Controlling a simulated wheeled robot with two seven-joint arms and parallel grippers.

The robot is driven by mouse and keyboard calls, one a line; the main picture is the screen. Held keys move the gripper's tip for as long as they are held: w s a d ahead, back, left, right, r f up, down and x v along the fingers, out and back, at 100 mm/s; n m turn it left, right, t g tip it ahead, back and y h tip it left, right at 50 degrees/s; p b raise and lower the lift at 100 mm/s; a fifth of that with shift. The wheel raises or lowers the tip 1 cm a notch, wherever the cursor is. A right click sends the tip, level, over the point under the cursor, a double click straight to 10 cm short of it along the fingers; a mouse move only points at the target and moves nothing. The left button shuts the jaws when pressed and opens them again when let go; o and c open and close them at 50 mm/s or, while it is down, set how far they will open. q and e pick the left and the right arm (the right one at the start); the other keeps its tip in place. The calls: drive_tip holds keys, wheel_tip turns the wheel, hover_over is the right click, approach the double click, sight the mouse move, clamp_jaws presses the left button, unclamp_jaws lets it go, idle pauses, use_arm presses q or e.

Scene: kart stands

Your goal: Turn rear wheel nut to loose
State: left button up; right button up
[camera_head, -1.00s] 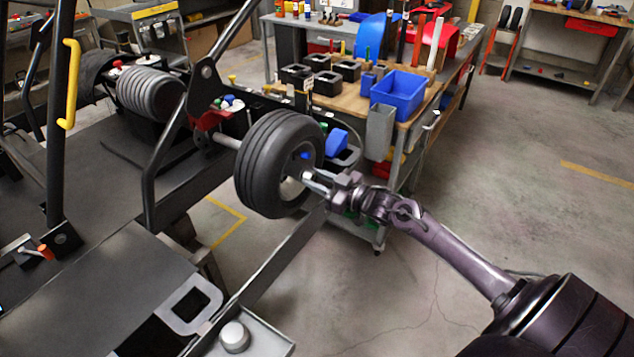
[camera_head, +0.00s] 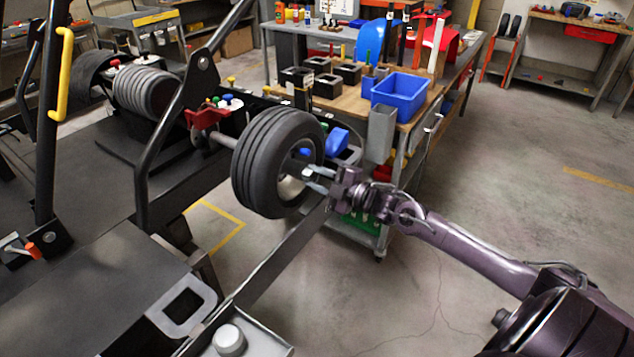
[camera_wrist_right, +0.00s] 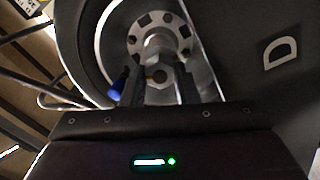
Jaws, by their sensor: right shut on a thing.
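The rear wheel (camera_head: 262,165) is a black tyre on the kart's axle, left of centre in the head view. My right gripper (camera_head: 312,180) reaches its hub from the right. In the right wrist view the hub shows as a pale disc with square holes (camera_wrist_right: 160,35). The wheel nut (camera_wrist_right: 158,75) sits at the disc's centre, and the two fingers of my right gripper (camera_wrist_right: 157,92) are shut on it, one on each side. In the head view the nut is hidden by the gripper and tyre. My left gripper is not in view.
A workbench cart with a blue bin (camera_head: 400,95) and black boxes (camera_head: 327,85) stands behind the wheel. A grey tray (camera_head: 262,340) with a round knob is in front. The floor (camera_head: 480,200) on the right is clear.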

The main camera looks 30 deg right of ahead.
drive_tip(key=n+b, duration=0.1)
drive_tip(key=n, duration=0.1)
drive_tip(key=n+b, duration=0.2)
drive_tip(key=n, duration=0.1)
drive_tip(key=shift+f+n, duration=0.3)
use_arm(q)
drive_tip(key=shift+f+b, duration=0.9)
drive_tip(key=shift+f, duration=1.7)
use_arm(e)
drive_tip(key=shift+r+n, duration=0.15)
drive_tip(key=shift+n, duration=1.45)
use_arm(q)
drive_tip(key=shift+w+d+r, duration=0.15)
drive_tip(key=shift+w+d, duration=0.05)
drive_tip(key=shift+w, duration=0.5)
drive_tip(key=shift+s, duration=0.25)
use_arm(e)
drive_tip(key=o, duration=1)
drive_tip(key=shift+r, duration=0.1)
drive_tip(key=shift+s+d, duration=0.1)
drive_tip(key=shift+s, duration=0.05)
